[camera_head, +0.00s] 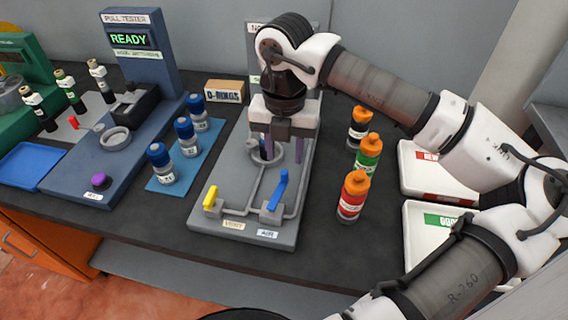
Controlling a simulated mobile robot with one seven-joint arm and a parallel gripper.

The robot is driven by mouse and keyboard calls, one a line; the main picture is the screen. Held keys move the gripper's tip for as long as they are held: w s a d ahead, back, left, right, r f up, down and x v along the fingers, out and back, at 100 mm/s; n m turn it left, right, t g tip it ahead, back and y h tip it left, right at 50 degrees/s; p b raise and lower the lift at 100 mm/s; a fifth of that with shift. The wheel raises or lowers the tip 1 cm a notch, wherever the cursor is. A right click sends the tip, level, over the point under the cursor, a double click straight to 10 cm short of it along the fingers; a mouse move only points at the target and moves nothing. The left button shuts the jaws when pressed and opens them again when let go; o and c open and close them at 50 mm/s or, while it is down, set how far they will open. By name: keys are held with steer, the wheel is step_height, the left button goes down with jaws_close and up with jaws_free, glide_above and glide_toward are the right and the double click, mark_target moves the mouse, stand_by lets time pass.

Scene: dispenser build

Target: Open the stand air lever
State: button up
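The grey stand (212,226) lies in the middle of the bench. Its blue lever (278,190) sits at the front right above a label reading AIR (267,234) and points steeply up, leaning slightly right. A yellow lever (211,197) sits to its left and looks shorter; its label (233,225) is too small to read surely. My gripper (284,158) points down over the back part of the stand, behind the blue lever and apart from it. Its two fingers are spread, with no object seen between them. A round grey socket (263,154) is partly hidden by the left finger.
Several orange-capped bottles (353,195) stand right of the stand. Several blue-capped bottles (162,165) stand on a blue mat to its left. The pull tester (145,45) reads READY. Two white trays (415,222) lie far right, near my arm. The bench front is clear.

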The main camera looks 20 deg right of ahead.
mark_target(284, 171)
step_height(284, 171, down, 6)
steer(key=shift+r+p, duration=0.1)
steer(key=shift+p, duration=0.3)
steer(key=shift+c, duration=0.5)
jaws_close()
